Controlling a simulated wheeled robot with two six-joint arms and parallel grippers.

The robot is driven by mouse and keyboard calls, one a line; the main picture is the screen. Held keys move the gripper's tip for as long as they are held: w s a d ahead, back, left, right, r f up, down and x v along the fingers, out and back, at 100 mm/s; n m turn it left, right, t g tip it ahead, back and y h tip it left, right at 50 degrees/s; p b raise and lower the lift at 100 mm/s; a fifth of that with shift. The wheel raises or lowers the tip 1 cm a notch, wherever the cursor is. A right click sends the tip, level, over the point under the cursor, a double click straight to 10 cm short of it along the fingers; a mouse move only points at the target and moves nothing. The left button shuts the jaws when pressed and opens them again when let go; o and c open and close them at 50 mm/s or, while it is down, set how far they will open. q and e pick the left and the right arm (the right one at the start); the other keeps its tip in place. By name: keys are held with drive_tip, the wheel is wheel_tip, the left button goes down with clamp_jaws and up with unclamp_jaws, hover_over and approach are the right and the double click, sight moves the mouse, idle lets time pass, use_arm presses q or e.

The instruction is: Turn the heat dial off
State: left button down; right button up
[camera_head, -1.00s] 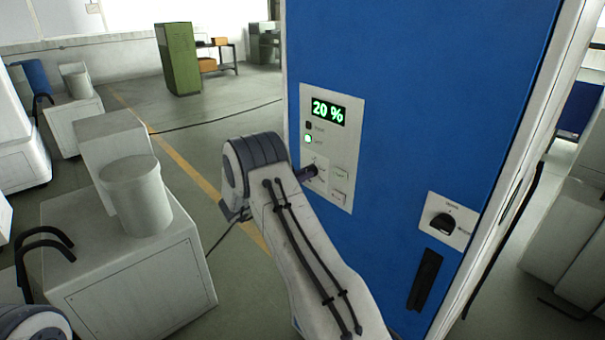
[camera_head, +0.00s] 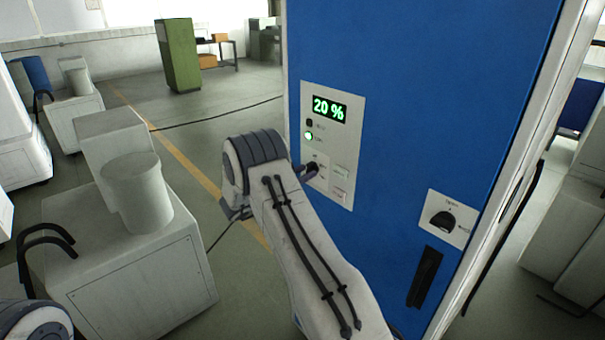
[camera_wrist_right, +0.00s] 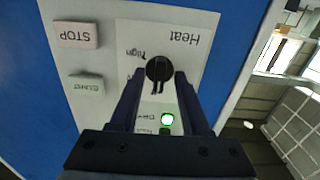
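The heat dial (camera_wrist_right: 158,69) is a round black knob on the pale panel marked "Heat", shown upside down in the right wrist view. My right gripper (camera_wrist_right: 158,74) has its two dark fingers apart, one on each side of the dial. A gap shows beside the knob, so I see no firm grip; contact is unclear. In the head view my right gripper (camera_head: 311,171) is at the panel (camera_head: 338,152) and covers most of the dial. The display (camera_head: 329,109) reads 20 % in green, and a green lamp (camera_head: 308,135) below it is lit. My left gripper is out of view.
STOP (camera_wrist_right: 76,34) and another button (camera_wrist_right: 86,83) sit beside the dial. A second black knob (camera_head: 442,219) and a dark handle (camera_head: 424,277) are lower right on the blue cabinet (camera_head: 420,90). A grey machine (camera_head: 140,275) stands left; floor between is open.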

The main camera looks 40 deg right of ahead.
drive_tip(key=a+b, duration=0.4)
drive_tip(key=a, duration=0.6)
drive_tip(key=shift+s+a, duration=0.2)
drive_tip(key=shift+s, duration=0.2)
